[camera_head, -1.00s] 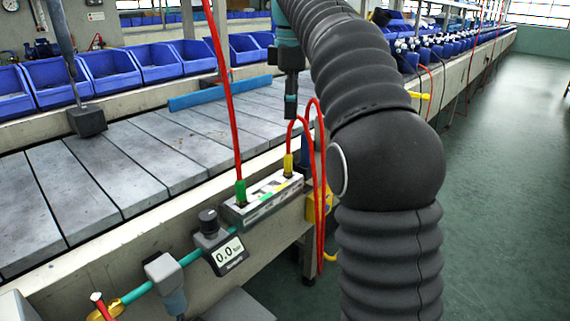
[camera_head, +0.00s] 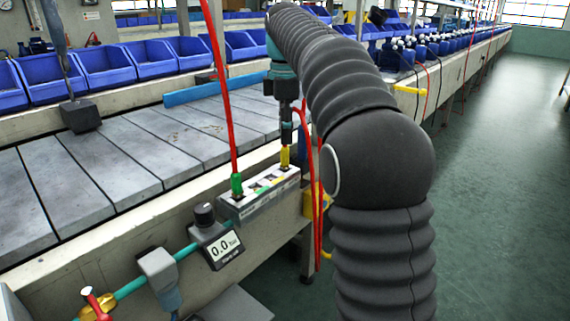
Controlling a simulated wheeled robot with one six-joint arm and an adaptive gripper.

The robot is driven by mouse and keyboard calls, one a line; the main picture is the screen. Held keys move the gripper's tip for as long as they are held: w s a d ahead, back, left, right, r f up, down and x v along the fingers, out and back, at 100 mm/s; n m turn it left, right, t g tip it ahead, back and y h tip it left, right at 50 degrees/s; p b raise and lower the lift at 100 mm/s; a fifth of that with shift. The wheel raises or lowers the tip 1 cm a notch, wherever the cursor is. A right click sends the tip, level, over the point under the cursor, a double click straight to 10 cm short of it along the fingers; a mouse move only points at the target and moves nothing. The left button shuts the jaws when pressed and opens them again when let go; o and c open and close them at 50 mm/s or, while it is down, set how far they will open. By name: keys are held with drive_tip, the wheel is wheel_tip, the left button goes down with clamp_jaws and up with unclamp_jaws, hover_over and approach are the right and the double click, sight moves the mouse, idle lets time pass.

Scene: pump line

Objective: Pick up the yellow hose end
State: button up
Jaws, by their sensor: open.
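The yellow hose end (camera_head: 285,156) stands upright in the right part of the small grey manifold block (camera_head: 262,199) on the bench edge. A red hose (camera_head: 315,165) loops from it and hangs down on the right, partly behind my arm. My gripper (camera_head: 287,138) points down directly above the yellow hose end, at or very near its top. The jaws are open; the view is too small to tell whether they touch or surround it. A green hose end (camera_head: 237,184) with its own red hose (camera_head: 219,85) stands in the left part of the block.
A pressure gauge reading 0.0 (camera_head: 222,246) and a teal pipe (camera_head: 130,289) lie left of the block. Blue bins (camera_head: 147,59) line the back. A blue bar (camera_head: 208,88) lies behind.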

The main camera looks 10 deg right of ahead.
sight(285, 146)
drive_tip(key=shift+s+a+f+b, duration=0.1)
drive_tip(key=shift+f+b, duration=0.3)
drive_tip(key=shift+f, duration=0.9)
drive_tip(key=shift+s+f+b, duration=0.1)
drive_tip(key=shift+f+b, duration=0.25)
drive_tip(key=shift+f, duration=0.95)
clamp_jaws()
